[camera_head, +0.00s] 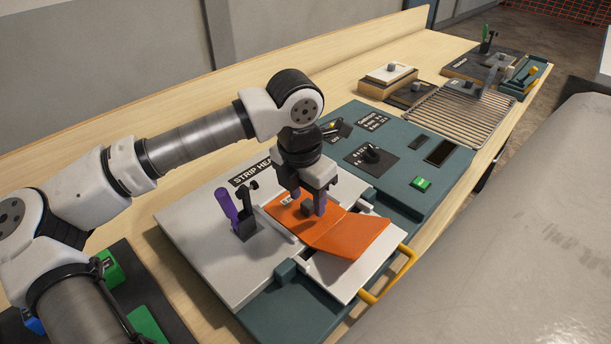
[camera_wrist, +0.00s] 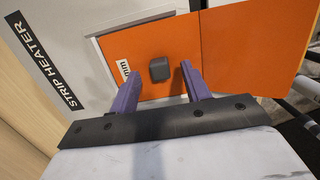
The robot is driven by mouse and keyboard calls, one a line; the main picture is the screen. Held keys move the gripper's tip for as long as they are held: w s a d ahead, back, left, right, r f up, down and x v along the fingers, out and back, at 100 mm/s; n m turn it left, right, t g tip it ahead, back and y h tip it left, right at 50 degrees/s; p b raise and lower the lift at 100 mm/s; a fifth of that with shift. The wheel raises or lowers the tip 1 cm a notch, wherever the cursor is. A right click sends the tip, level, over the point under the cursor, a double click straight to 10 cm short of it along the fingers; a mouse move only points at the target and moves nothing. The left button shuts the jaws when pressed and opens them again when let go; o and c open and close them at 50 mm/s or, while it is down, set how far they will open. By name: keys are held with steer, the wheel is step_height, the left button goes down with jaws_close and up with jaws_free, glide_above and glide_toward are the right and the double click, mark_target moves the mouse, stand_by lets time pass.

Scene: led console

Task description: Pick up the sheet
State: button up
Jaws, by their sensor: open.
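The orange sheet (camera_head: 347,234) lies on the white plate of the strip heater, with a crease across it and its right part angled against the left part. It also shows in the wrist view (camera_wrist: 245,50), with a small dark grey block (camera_wrist: 159,69) on it and a white label (camera_wrist: 123,71) reading "mm". My gripper (camera_head: 308,204) is above the left part of the sheet, over the block. Its two purple fingers (camera_wrist: 160,85) are open, one on each side of the block. I cannot tell whether the fingertips touch the sheet.
A purple-handled clamp (camera_head: 236,216) stands left of the sheet. A yellow handle (camera_head: 388,277) is at the front. The teal console (camera_head: 400,150) with a knob and green button lies behind. A wire rack (camera_head: 462,112) is farther back. Green blocks (camera_head: 146,322) are at lower left.

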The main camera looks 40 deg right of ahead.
mark_target(308, 203)
steer(key=shift+d+f, duration=0.1)
steer(key=shift+f, duration=0.7)
jaws_close()
steer(key=shift+r, duration=0.15)
step_height(308, 203, up, 20)
steer(key=b, duration=0.2)
steer(key=shift+b, duration=0.35)
